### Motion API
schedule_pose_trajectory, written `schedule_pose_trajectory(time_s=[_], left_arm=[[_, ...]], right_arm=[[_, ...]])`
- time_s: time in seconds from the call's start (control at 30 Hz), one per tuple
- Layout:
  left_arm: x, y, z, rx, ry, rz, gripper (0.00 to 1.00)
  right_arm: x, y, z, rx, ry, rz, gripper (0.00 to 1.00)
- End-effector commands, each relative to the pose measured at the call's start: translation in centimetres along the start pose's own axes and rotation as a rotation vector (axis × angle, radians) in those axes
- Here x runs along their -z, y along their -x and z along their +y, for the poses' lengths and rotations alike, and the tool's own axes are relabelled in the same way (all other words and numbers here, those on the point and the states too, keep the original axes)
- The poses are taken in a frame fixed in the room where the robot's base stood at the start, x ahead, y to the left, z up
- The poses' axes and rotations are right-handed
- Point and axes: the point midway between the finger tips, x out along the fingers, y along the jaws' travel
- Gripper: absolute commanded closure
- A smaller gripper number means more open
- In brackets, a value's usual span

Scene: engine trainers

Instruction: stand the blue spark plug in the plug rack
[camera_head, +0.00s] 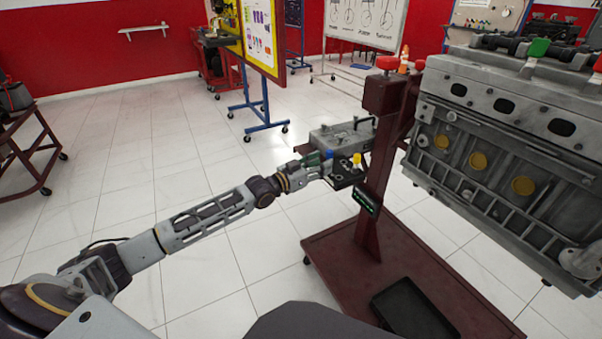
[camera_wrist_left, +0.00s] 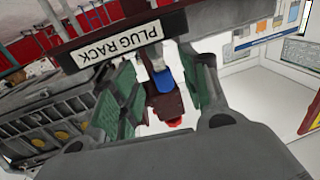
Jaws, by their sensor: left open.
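The plug rack (camera_head: 346,181) is a small dark block with holes, beside the stand's dark red post in the head view. Its "PLUG RACK" label shows upside down in the left wrist view (camera_wrist_left: 122,40). The blue spark plug (camera_head: 327,154) appears upright at the rack's left end, its blue end up. In the left wrist view its blue body (camera_wrist_left: 164,80) lies between my green fingers, its metal end toward the rack; the label hides where it seats. My left gripper (camera_wrist_left: 163,92) is open around the plug, with gaps at both sides. My right gripper is out of view.
A yellow plug (camera_head: 356,158) stands in the rack. The engine block (camera_head: 500,150) hangs close at the right on the dark red stand (camera_head: 340,245). A grey case (camera_head: 342,134) lies behind the rack.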

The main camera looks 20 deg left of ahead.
Motion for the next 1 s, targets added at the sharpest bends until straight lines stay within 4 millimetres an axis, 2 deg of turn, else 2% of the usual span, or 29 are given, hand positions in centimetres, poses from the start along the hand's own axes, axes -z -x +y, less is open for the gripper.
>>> schedule_pose_trajectory(time_s=[1.0], left_arm=[[-0.1,6.7,0.0,0.000,-0.001,-0.001,0.55]], right_arm=[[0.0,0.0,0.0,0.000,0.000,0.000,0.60]])
